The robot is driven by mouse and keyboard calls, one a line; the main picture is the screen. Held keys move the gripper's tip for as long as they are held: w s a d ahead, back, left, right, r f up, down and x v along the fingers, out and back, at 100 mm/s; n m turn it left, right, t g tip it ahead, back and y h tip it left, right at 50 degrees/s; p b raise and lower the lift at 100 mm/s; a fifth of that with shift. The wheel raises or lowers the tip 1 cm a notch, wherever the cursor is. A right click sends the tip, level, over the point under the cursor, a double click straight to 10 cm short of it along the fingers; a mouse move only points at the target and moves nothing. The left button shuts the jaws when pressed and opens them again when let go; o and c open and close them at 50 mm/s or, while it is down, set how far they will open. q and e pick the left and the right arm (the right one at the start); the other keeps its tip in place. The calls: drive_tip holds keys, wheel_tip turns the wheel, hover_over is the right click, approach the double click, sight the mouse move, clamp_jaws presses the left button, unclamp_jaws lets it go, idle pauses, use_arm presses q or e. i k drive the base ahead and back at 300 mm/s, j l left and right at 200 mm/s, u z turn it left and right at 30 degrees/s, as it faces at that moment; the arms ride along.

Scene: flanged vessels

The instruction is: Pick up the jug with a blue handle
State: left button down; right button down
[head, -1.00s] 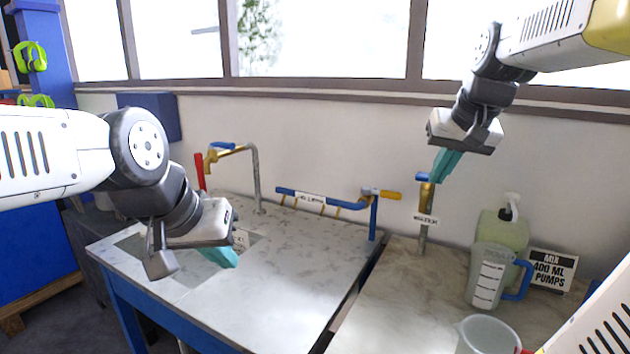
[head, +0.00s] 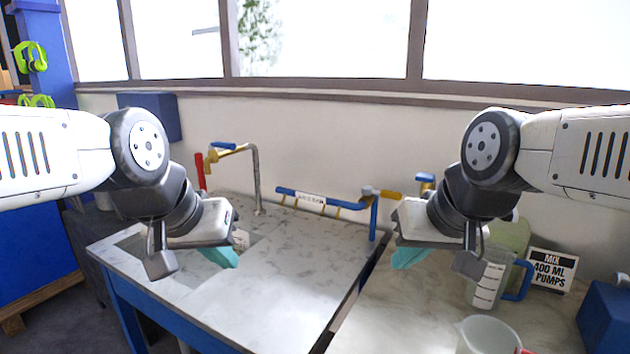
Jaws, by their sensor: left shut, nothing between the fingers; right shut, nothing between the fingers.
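The jug with a blue handle (head: 488,284) is clear with white markings and stands upright on the right counter. Its blue handle (head: 521,281) faces right. My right arm's wrist covers its upper left part. My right gripper (head: 406,258) has teal fingers, is shut and empty, and hangs in front of the jug's left side, apart from it. My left gripper (head: 226,258) is shut and empty above the left counter by the sink, far from the jug.
A second white jug (head: 487,337) with a red handle stands at the bottom edge. A green pump bottle (head: 511,237) is partly hidden behind the blue-handled jug. A sign (head: 551,270) and a blue box (head: 606,315) stand to the right. The left counter (head: 290,290) is mostly clear.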

sight(486, 297)
drive_tip(key=z, duration=1.35)
